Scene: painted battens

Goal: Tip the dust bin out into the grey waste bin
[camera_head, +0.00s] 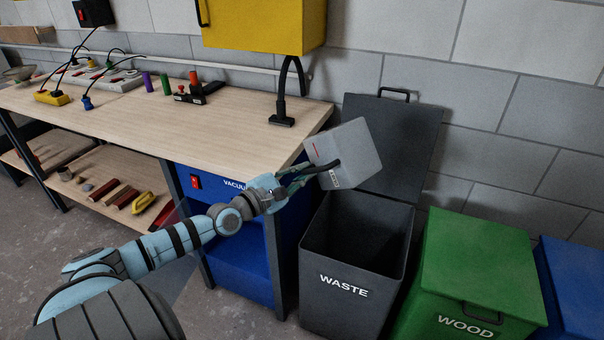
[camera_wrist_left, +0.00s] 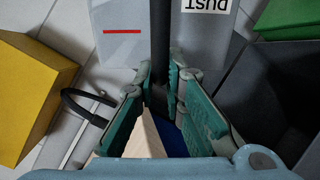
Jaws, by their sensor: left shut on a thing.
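The dust bin (camera_head: 345,152) is a light grey box with a red line and a black handle. It is tilted in the air, above the back left part of the grey waste bin (camera_head: 340,310). My left gripper (camera_head: 298,180) is shut on its handle. The left wrist view shows the dust bin (camera_wrist_left: 215,45) with its DUST label upside down, and the black handle between the fingers of my left gripper (camera_wrist_left: 165,88). The waste bin stands open, its lid (camera_head: 412,145) raised at the back. The inside of the dust bin is hidden. My right gripper is out of view.
A wooden workbench (camera_head: 235,120) with a blue vacuum unit (camera_head: 240,250) under it stands left of the waste bin. A green WOOD bin (camera_head: 480,260) and a blue bin (camera_head: 580,280) stand to the right. A yellow cabinet (camera_head: 265,22) hangs above the bench.

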